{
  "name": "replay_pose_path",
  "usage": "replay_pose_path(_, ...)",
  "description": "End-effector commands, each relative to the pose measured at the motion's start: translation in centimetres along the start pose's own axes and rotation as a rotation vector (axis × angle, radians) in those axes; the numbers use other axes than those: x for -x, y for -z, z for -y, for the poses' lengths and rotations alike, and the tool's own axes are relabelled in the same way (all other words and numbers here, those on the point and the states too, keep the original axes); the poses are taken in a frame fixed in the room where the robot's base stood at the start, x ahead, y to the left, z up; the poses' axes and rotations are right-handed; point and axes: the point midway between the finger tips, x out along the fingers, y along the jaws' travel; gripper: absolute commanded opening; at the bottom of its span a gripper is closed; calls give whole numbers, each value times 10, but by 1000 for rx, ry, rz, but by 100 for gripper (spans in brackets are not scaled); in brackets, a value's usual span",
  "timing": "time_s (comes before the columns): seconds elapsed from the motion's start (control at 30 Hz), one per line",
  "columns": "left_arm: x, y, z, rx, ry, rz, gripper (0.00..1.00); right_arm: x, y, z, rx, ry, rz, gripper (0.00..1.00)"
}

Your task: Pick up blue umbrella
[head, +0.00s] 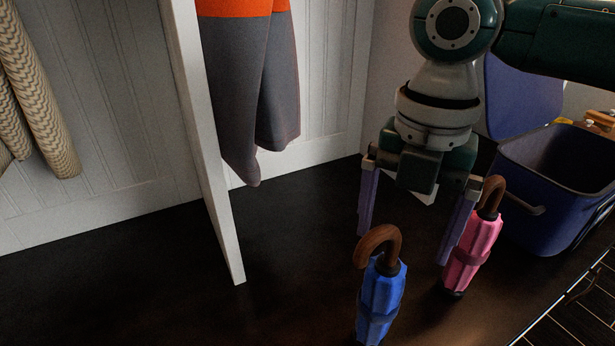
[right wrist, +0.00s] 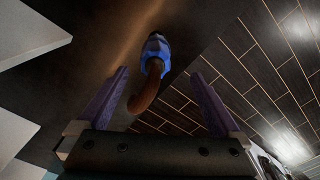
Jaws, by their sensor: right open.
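The blue umbrella (head: 381,300) stands upright and folded on the dark bench in the head view, its brown hooked handle at the top. My right gripper (head: 405,245) is open and empty, its two purple fingers pointing down, just behind and above the umbrella. In the right wrist view the blue umbrella (right wrist: 156,50) shows ahead, with its curved handle reaching in between the open fingers of my right gripper (right wrist: 163,85). The fingers do not appear to touch it. My left gripper is not in view.
A pink umbrella (head: 474,250) with a brown handle stands close beside the right finger. A blue bin (head: 545,205) is behind it at the right. A white divider (head: 205,140) and hanging grey-orange clothing (head: 250,90) are at the left. The dark bench (head: 150,290) is clear at front left.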

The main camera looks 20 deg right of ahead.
Motion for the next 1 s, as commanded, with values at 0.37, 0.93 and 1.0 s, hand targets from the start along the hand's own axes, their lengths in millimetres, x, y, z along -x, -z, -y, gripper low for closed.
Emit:
replay_pose_path(0.37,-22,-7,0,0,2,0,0,-49,4,-6,1,-1,2,100)
replay_pose_path(0.93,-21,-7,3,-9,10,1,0,-48,4,-6,0,-1,2,57)
replay_pose_path(1.0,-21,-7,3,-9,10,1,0,-48,4,-6,0,-1,2,49)
